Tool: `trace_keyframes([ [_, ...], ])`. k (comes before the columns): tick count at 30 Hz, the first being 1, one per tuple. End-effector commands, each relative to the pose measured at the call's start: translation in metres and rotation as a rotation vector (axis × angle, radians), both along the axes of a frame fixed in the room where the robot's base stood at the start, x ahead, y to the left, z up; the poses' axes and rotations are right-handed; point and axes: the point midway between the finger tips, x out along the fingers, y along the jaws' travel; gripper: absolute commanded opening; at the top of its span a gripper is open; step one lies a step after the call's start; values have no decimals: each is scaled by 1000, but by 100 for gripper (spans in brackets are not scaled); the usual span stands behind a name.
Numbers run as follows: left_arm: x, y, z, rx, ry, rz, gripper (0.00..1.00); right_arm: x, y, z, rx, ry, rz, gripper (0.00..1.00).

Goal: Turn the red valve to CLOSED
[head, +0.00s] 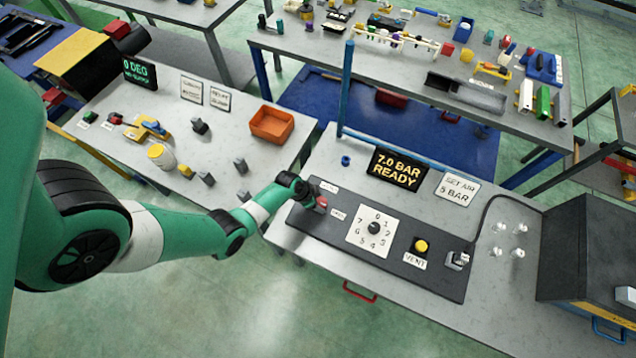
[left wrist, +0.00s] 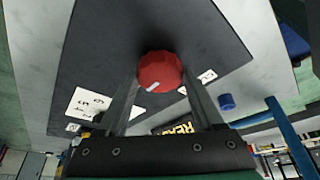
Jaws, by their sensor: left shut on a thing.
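The red valve (head: 321,204) is a faceted knob at the left end of the dark panel (head: 400,265). My left gripper (head: 311,198) reaches it from the left. In the left wrist view the red valve (left wrist: 160,70) sits between the two fingers of the left gripper (left wrist: 160,82), which are shut on it. A white mark on the knob points toward the lower left of that view. Two small white labels (head: 328,187) (head: 338,214) lie beside the valve; their text is too small to read surely. My right gripper is not in view.
On the panel are a numbered dial (head: 375,228), a yellow button (head: 421,245) marked VENT and a small grey fitting (head: 458,260). A sign (head: 397,165) reads "7.0 BAR READY". A blue post (head: 346,90) rises behind the panel. A dark case (head: 595,250) stands at right.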

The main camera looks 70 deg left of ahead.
Motion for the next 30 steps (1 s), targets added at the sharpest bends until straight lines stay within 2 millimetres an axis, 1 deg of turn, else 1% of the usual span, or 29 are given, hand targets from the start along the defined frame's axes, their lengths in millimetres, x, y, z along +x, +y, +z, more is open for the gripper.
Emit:
trace_keyframes([
  [7,0,0,0,1,0,20,13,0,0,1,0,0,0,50],
  [14,0,-1,1,1,0,115,13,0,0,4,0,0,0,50],
  [22,1,-3,1,2,0,329,13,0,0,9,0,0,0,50],
  [30,2,-4,-1,3,-1,584,13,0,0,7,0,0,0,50],
])
